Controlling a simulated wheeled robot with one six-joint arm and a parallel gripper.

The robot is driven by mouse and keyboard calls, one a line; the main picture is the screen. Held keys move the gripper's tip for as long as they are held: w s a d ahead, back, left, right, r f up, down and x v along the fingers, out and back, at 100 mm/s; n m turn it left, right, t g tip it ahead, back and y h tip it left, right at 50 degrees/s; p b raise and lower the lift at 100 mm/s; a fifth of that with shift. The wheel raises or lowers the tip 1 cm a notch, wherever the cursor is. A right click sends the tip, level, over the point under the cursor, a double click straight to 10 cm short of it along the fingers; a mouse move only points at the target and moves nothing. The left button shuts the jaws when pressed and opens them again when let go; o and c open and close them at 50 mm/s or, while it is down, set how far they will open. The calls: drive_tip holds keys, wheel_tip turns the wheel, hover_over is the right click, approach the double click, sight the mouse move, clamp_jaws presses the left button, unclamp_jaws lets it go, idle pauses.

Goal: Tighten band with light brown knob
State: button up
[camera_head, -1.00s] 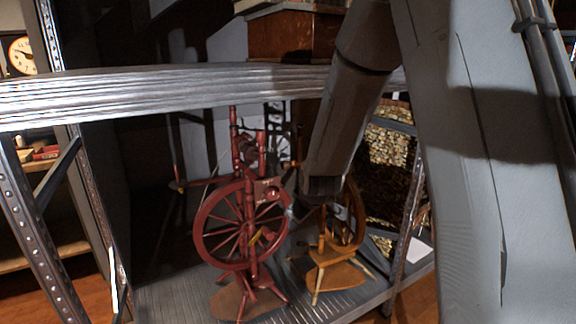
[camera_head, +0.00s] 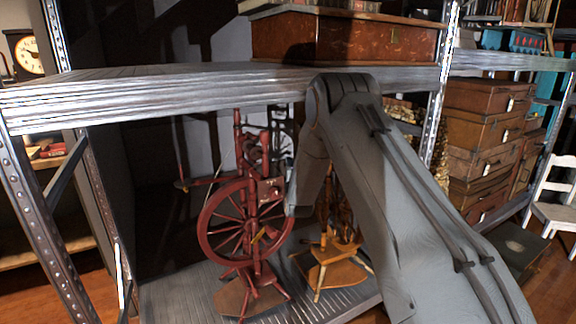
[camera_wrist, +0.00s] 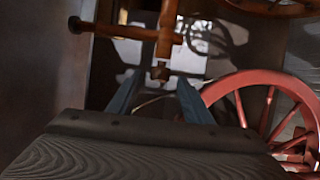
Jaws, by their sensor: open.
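A dark red spinning wheel (camera_head: 245,222) stands on the lower metal shelf; its red rim and spokes (camera_wrist: 268,108) also show at the right of the wrist view. A brown wooden spinning wheel (camera_head: 325,268) stands to its right, partly hidden by my arm. In the wrist view my gripper (camera_wrist: 160,80) is open, its two blue-grey fingers pointing forward. A small brown knob-like piece (camera_wrist: 160,72) appears between the fingertips, below a turned brown post (camera_wrist: 166,35); I cannot tell its depth or whether it touches. The band is not clearly visible.
The upper metal shelf edge (camera_head: 190,90) runs above the wheels and my arm reaches under it. A brown wooden chest (camera_head: 350,38) sits on that shelf. Stacked brown cases (camera_head: 483,140) and a white chair (camera_head: 553,200) are at the right.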

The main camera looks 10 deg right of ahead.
drive_tip(key=shift+w+d, duration=0.2)
drive_tip(key=shift+w, duration=2.3)
drive_tip(key=shift+c, duration=0.2)
drive_tip(key=c, duration=1)
